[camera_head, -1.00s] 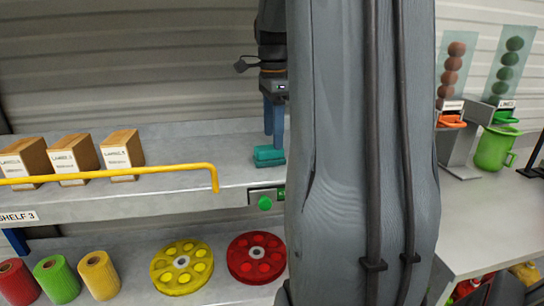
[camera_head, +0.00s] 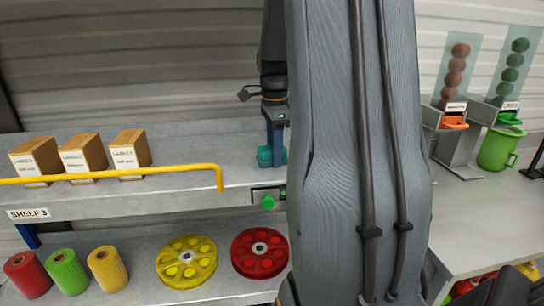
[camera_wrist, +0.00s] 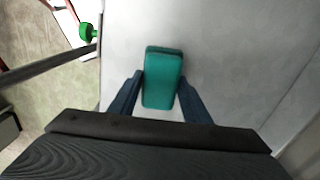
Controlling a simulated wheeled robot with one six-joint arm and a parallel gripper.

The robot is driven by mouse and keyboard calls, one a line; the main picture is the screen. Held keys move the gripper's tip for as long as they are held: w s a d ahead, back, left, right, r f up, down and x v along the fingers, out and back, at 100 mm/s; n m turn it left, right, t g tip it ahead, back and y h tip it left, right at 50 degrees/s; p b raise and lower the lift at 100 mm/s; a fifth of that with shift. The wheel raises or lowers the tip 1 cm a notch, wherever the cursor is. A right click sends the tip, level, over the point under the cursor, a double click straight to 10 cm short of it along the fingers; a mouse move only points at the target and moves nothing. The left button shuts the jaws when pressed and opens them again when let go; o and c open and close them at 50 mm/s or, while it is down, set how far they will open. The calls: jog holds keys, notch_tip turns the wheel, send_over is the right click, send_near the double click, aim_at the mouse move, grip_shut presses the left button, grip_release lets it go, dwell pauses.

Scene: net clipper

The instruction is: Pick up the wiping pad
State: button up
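The wiping pad (camera_wrist: 163,75) is a teal block with rounded edges. In the wrist view it lies on the pale shelf top between the two blue fingers of my gripper (camera_wrist: 160,88). The fingers are spread, one along each long side, very close to it; contact is hard to tell. In the head view the pad (camera_head: 265,157) stands at the right part of the upper shelf, beside my arm. My gripper (camera_head: 276,155) points down there, with its fingers at the pad's height and partly covering it.
Several labelled boxes (camera_head: 83,154) stand on the upper shelf (camera_head: 190,160) to the left, behind a yellow rail (camera_head: 120,174). A green button (camera_head: 267,202) sits on the shelf's front edge. Coloured rolls and discs lie on the lower shelf. My arm hides the middle.

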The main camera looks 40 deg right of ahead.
jog(key=shift+c, duration=1)
jog(key=shift+r+b, duration=0.5)
jog(key=shift+r, duration=0.35)
jog(key=shift+s+a+r+b, duration=0.1)
jog(key=shift+s+r+b, duration=0.1)
jog(key=shift+r+b, duration=0.5)
jog(key=s+a+b, duration=0.3)
jog(key=s+a, duration=0.6)
jog(key=s, duration=0.6)
jog(key=shift+r+b, duration=0.2)
jog(key=shift+b, duration=0.15)
jog(key=shift+a, duration=0.1)
